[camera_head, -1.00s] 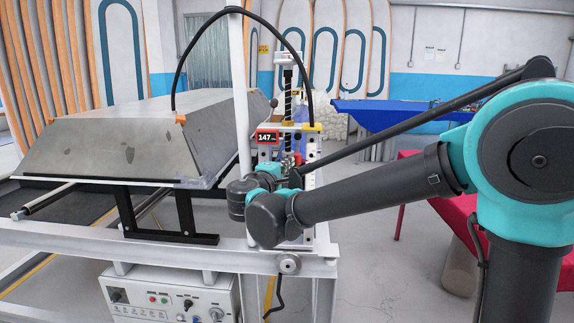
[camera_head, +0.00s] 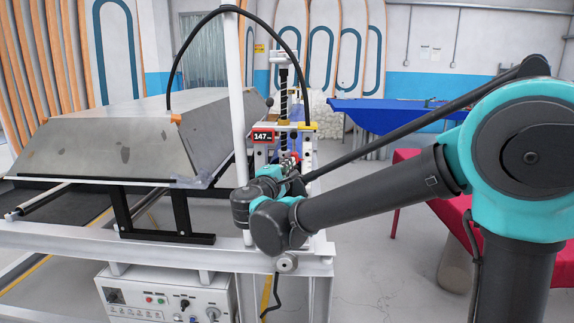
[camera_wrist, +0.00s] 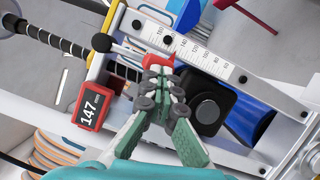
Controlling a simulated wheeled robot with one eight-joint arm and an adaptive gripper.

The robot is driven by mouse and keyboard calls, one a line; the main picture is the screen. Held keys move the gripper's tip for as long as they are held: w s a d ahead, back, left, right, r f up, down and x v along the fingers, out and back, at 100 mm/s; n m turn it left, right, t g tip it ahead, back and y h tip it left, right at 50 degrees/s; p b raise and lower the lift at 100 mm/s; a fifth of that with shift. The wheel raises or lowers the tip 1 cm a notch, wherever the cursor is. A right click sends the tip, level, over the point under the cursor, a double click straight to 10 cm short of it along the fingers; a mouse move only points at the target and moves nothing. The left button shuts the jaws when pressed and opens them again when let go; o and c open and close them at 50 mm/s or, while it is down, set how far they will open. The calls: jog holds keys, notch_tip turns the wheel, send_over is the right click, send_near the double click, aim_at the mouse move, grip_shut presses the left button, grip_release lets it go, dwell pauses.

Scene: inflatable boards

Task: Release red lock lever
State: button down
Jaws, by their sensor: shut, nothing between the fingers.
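A small red lever part (camera_wrist: 157,61) shows in the wrist view just beyond my fingertips, beside a white ruler scale. A black ball knob on a thin rod (camera_wrist: 102,42) reaches toward it from the left. My gripper (camera_wrist: 157,78) is shut and empty, its grey-green fingers together and tips at or very near the red part; I cannot tell whether they touch. In the head view the red part (camera_head: 295,156) is a small spot just above my gripper (camera_head: 288,170), partly hidden by it.
A red-framed display reading 147 (camera_wrist: 91,104) sits left of my fingers. A black block with a round knob (camera_wrist: 207,112) is close on the right. A white post (camera_head: 240,100) and a cable arch stand beside my wrist. A grey slanted machine bed (camera_head: 90,150) lies left.

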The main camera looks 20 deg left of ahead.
jog(key=w+d+r+n+t+y, duration=0.1)
jog(key=d+r+n+y, duration=0.1)
jog(key=n, duration=0.7)
jog(key=w+d+r+n+t+y, duration=0.1)
jog(key=d+r+n+y, duration=0.2)
jog(key=d+n, duration=0.3)
jog(key=shift+d+n+y, duration=0.25)
jog(key=shift+n+y, duration=0.55)
jog(key=shift+n, duration=1.3)
jog(key=shift+d+r+n, duration=0.1)
jog(key=shift+r+n, duration=0.15)
jog(key=shift+n, duration=0.15)
jog(key=a+f+v, duration=0.1)
jog(key=f+v, duration=0.1)
jog(key=v, duration=1)
jog(key=shift+f, duration=0.55)
jog(key=shift+d, duration=0.1)
